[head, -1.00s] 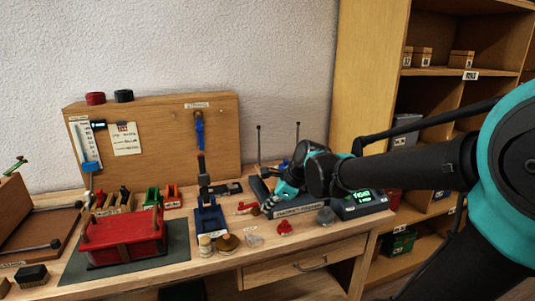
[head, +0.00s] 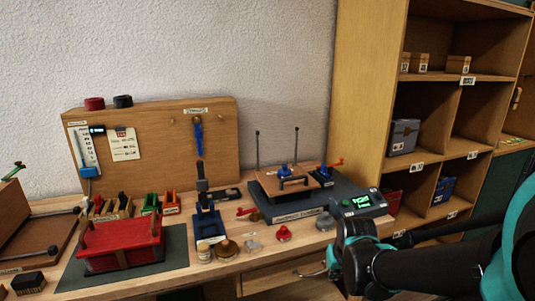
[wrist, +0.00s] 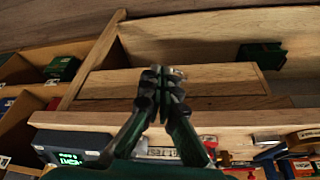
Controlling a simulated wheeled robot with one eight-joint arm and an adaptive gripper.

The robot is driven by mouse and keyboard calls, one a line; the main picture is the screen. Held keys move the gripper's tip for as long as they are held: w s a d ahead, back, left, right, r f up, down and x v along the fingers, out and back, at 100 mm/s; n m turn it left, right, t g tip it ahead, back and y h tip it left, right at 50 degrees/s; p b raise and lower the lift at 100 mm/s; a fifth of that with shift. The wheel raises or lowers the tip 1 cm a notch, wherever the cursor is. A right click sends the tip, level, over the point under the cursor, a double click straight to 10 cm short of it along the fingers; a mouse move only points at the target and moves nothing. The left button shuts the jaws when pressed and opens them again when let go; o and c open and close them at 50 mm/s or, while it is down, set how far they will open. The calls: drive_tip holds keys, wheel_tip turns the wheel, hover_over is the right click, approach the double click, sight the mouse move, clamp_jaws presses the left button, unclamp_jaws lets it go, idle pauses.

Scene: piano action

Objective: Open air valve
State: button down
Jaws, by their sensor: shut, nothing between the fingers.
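A small valve with a red lever and a brass-coloured body (head: 247,213) lies on the bench in front of the dark platform. Another red lever (head: 333,163) sits on a blue fitting at the platform's back right. I cannot tell for sure which one is the air valve. My gripper (wrist: 163,74) is shut and empty in the wrist view, with the drawer front (wrist: 170,84) behind its tips. In the head view my dark and teal gripper (head: 352,248) is off the bench's front right corner, apart from both levers.
The platform (head: 345,188) carries a brown plate with blue knobs and two upright rods. A box with a green display (head: 362,203) stands to its right. A red knob (head: 284,233) and small discs line the front edge. A shelf (head: 430,115) rises at right.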

drive_tip(key=w+a+r+n+y, duration=0.1)
drive_tip(key=w+a+r+n, duration=0.3)
drive_tip(key=w+a+r, duration=0.65)
drive_tip(key=n+g+y, duration=0.1)
drive_tip(key=n+g, duration=0.1)
drive_tip(key=n, duration=0.2)
approach(240, 209)
drive_tip(key=s+d+r, duration=0.3)
drive_tip(key=s+d, duration=0.1)
drive_tip(key=s, duration=0.1)
drive_tip(key=w+a+f, duration=0.4)
drive_tip(key=w+f, duration=0.1)
drive_tip(key=f, duration=0.5)
drive_tip(key=shift+w, duration=0.1)
drive_tip(key=shift+w+a+f, duration=0.15)
drive_tip(key=shift+w+a, duration=0.5)
drive_tip(key=shift+w, duration=0.05)
drive_tip(key=shift+s+d, duration=0.1)
